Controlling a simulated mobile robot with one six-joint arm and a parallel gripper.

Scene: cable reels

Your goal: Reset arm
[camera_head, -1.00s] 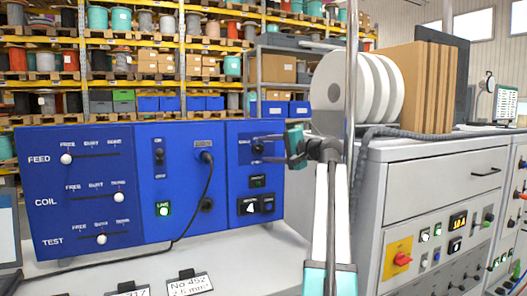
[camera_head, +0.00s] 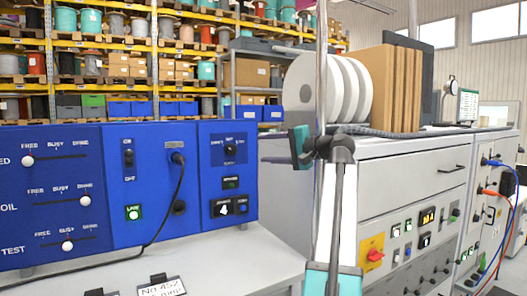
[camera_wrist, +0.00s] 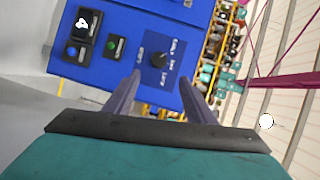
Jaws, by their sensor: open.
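My gripper (camera_head: 268,147) is at the end of my raised arm, right of the blue control panel (camera_head: 100,222) in the head view. In the wrist view its two fingers (camera_wrist: 160,90) are apart with nothing between them. Beyond them is the panel's right section with a black rotary knob (camera_wrist: 158,60), which also shows in the head view (camera_head: 230,150). The fingers look apart from the panel, though the exact gap is hard to judge.
A grey cabinet (camera_head: 400,184) stands on the right, bearing white reels (camera_head: 310,84) and brown boards (camera_head: 385,88). A thin vertical pole (camera_head: 321,60) is beside my arm. Label cards (camera_head: 162,286) lie on the light bench (camera_head: 230,262). Shelves with cable reels are behind.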

